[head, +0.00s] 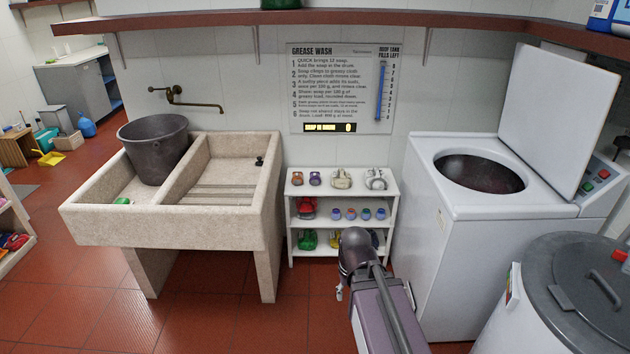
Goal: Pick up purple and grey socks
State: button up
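A white shelf rack (343,224) holds small rolled bundles that look like socks. I cannot tell which is the purple and grey pair. My arm rises in front of the rack's lower right. A small part of my gripper (339,292) shows below the rack; its fingers are too small and hidden to read.
Larger bundles share the rack: cream (342,178), red (307,208) and green (308,239). A stone sink (160,231) with a dark bucket (154,150) stands left. An open-lidded washer (455,250) and a grey-lidded drum (575,300) stand right. Floor at front left is clear.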

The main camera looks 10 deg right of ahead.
aim_at(314, 176)
jog(key=z, duration=0.1)
jog(key=i, duration=1)
jog(key=u, duration=0.05)
